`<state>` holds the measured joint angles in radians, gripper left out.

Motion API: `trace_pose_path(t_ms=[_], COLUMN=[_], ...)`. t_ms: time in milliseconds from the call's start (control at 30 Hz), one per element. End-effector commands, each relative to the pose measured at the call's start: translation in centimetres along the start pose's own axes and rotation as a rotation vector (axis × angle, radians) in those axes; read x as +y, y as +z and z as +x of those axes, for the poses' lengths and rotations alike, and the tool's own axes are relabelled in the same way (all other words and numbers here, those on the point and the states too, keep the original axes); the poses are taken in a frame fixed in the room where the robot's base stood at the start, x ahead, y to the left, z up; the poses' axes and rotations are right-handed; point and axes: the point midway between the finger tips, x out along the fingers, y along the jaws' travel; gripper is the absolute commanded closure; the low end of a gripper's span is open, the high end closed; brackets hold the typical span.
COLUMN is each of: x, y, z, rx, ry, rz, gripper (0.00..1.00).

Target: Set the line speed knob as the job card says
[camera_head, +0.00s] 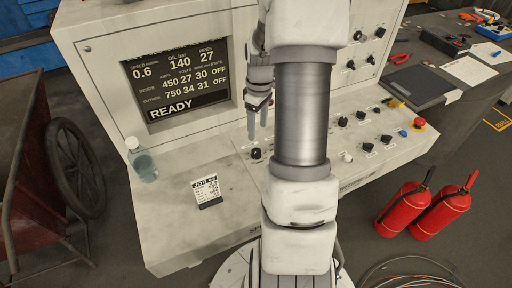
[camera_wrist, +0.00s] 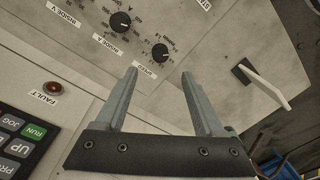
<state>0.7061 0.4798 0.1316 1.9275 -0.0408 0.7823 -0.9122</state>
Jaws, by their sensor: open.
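My gripper (camera_head: 258,132) is open and empty above the left part of the console's sloped panel. In the wrist view its two fingers (camera_wrist: 160,74) are apart, with a black knob (camera_wrist: 159,51) just beyond and between the tips. The small label beside that knob seems to read "SPEED"; it is tilted and hard to read. A second black knob (camera_wrist: 121,20) is up and left of it. The screen (camera_head: 175,82) shows speed 0.6 and READY.
A bottle (camera_head: 142,160) stands left of the card. More knobs and a red mushroom button (camera_head: 418,124) are on the panel's right. Fire extinguishers (camera_head: 404,206) stand on the floor.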

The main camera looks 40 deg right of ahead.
Motion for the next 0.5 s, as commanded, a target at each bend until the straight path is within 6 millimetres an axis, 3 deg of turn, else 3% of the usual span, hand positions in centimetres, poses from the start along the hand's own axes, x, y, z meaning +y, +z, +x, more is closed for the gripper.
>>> trace_pose_path(t_ms=[200, 500], x=[-0.1, -0.1], y=[0.1, 0.0], z=[5.0, 8.9], rx=[-0.003, -0.001], ry=[-0.004, -0.001], rz=[0.000, -0.001], gripper=[0.29, 0.29])
